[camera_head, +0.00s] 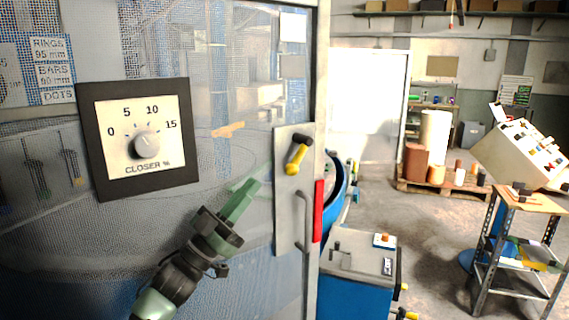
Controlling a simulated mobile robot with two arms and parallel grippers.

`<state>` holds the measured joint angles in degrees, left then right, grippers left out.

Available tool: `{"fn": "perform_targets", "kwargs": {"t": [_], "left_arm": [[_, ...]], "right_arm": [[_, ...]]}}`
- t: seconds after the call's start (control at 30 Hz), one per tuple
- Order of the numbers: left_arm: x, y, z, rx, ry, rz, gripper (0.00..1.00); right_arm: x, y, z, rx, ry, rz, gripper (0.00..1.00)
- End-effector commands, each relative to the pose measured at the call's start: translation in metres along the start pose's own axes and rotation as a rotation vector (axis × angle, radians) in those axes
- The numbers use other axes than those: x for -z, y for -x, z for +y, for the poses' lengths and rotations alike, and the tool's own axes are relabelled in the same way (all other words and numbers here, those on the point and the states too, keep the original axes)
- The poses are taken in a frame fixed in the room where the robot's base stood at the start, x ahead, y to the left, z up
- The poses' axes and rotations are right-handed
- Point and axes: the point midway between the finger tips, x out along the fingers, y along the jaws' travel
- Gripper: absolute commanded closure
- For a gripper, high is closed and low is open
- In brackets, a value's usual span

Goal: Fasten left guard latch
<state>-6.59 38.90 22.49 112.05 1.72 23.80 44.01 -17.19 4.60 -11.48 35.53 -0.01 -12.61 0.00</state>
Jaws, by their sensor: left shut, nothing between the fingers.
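The guard latch (298,154) is a yellow lever with a dark knob, set on a pale upright plate (286,215) at the right edge of the mesh guard. The lever is tilted, with its dark end up and right and its yellow end down and left. My left gripper (246,192) comes from the lower left, its green fingers shut and empty. It appears below and left of the lever in the picture, apart from it; its distance from the mesh is hard to tell. My right gripper is not in view.
A grey handle (303,220) and a red strip (319,211) are below the latch. A dial panel (144,141) marked "CLOSER %" is at left. A blue cabinet (355,295) stands at lower right, and a metal trolley (515,240) farther right. Open floor lies between them.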

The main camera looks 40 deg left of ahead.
Motion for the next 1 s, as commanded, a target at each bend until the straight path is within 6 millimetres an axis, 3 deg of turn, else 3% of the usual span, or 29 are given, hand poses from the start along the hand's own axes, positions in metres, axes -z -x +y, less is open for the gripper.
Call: {"fn": "perform_targets", "kwargs": {"t": [0.4, 0.53, 0.7, 1.0], "left_arm": [[0.006, -0.091, -0.001, 0.000, -0.001, 0.003, 1.00], [-0.018, -0.094, -0.001, 0.003, 0.003, -0.002, 1.00], [-0.034, -0.096, 0.000, 0.001, 0.000, -0.001, 1.00], [-0.039, -0.096, 0.000, -0.001, 0.000, -0.001, 1.00]], "right_arm": [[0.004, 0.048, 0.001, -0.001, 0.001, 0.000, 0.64], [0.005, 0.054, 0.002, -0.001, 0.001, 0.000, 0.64], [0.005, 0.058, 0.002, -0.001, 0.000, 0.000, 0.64], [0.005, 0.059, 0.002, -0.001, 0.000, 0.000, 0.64]]}}
